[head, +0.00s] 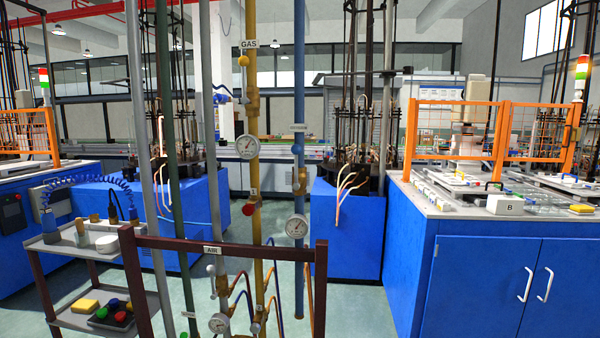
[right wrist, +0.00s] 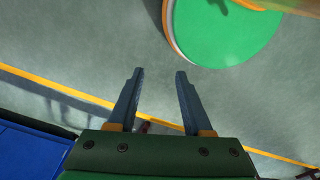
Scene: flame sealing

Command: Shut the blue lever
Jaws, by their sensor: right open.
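A blue vertical pipe (head: 299,90) stands in the middle of the pipe rack in the head view. No blue valve or lever shows in that view. Neither gripper shows in the head view.
A yellow gas pipe (head: 252,100) with a red knob (head: 249,208) and a grey air pipe stand left of the blue pipe. A brown frame (head: 225,244) crosses low in front. A cart (head: 80,245) stands left, a blue cabinet (head: 480,285) right. A green disc (right wrist: 225,35) shows in the wrist view.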

